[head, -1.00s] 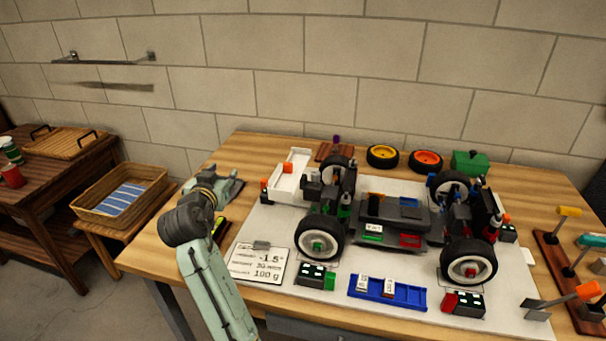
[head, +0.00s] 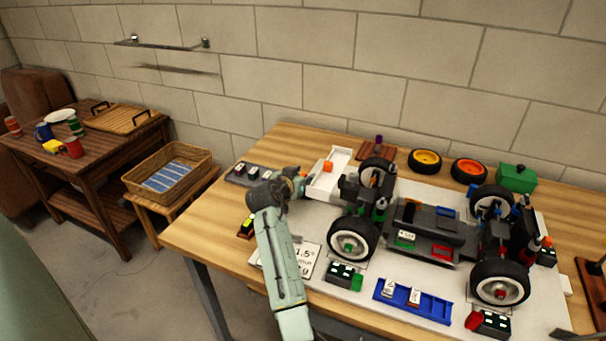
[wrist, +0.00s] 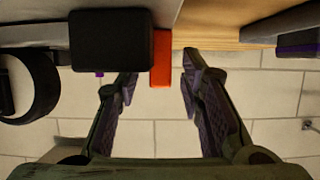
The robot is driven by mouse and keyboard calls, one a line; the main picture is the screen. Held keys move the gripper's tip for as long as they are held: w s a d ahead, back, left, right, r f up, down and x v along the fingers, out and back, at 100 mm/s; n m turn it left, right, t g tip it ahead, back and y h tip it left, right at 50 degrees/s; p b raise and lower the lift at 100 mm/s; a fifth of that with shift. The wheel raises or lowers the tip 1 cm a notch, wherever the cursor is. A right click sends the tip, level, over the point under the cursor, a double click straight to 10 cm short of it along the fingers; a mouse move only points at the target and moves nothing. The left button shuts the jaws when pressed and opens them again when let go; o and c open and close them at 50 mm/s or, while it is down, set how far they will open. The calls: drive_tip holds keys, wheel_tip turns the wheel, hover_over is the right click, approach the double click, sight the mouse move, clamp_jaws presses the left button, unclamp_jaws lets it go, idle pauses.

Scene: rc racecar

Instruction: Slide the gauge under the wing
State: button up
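The white wing (head: 338,160) lies at the left end of the racecar (head: 425,225), on the pale board. An orange block (head: 327,167) shows on or beside it; I cannot tell for sure that this is the gauge. My gripper (head: 303,182) is low at the wing's left end, and its fingers are hard to see there. In the wrist view, my gripper (wrist: 160,68) is open. An orange-red block (wrist: 160,58) shows in the gap between the fingertips, next to a black block (wrist: 111,40). I cannot tell whether the fingers touch it.
A grey tray with small blocks (head: 252,174) lies left of my gripper. A white card (head: 305,262) is partly behind my arm. A blue tray (head: 430,305) lies in front. Bare wood (head: 205,225) is free at left.

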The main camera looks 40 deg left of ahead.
drive_tip(key=shift+w, duration=0.1)
drive_tip(key=shift+c, duration=0.4)
clamp_jaws()
idle(0.5)
